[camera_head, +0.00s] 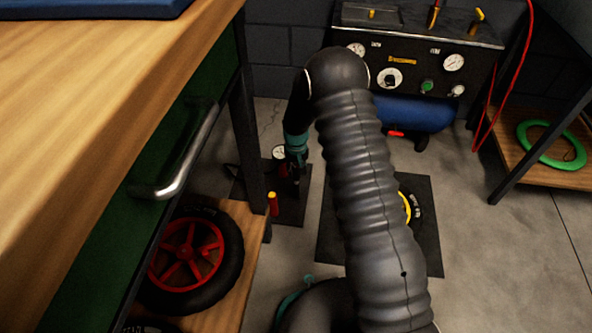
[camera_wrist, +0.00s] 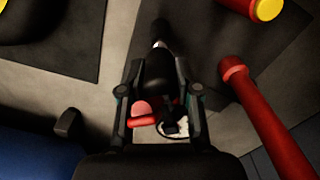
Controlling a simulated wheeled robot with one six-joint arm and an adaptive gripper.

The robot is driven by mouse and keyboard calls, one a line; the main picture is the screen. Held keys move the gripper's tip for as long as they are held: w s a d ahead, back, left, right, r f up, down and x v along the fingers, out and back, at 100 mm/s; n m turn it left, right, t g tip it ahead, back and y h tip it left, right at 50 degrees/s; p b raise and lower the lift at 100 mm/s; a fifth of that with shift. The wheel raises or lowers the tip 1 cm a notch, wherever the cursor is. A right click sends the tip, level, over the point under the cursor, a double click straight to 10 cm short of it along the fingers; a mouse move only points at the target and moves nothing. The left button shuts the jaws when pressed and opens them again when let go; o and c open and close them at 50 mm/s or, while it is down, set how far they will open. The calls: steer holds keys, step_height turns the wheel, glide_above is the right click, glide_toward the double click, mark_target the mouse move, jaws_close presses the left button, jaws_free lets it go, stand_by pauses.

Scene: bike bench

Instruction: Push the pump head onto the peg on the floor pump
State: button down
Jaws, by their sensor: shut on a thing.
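My gripper (camera_wrist: 157,92) points down in the wrist view, with its fingers on either side of a black pump head (camera_wrist: 156,72) that ends in a short metal tip (camera_wrist: 159,44). In the head view my gripper (camera_head: 296,172) is low beside the floor pump, whose round gauge (camera_head: 279,152) shows just left of it. A long red tube (camera_wrist: 268,120), apparently the pump's barrel, slants up right of the gripper in the wrist view. Red and white parts show between the finger bases. I cannot make out the peg clearly, nor whether the head touches it.
A red post with a yellow cap (camera_head: 273,204) stands on the pump's dark mat (camera_head: 292,212). The wooden bench (camera_head: 95,110) and a red-rimmed wheel (camera_head: 187,255) are at left. A blue tank (camera_head: 415,113) and gauge panel (camera_head: 420,62) stand behind. Bare floor (camera_head: 490,260) lies right.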

steer(key=shift+f+b, duration=0.4)
steer(key=shift+f, duration=0.6)
steer(key=c, duration=0.7)
jaws_free()
steer(key=shift+r, duration=0.1)
step_height(320, 180, up, 12)
steer(key=shift+f, duration=0.1)
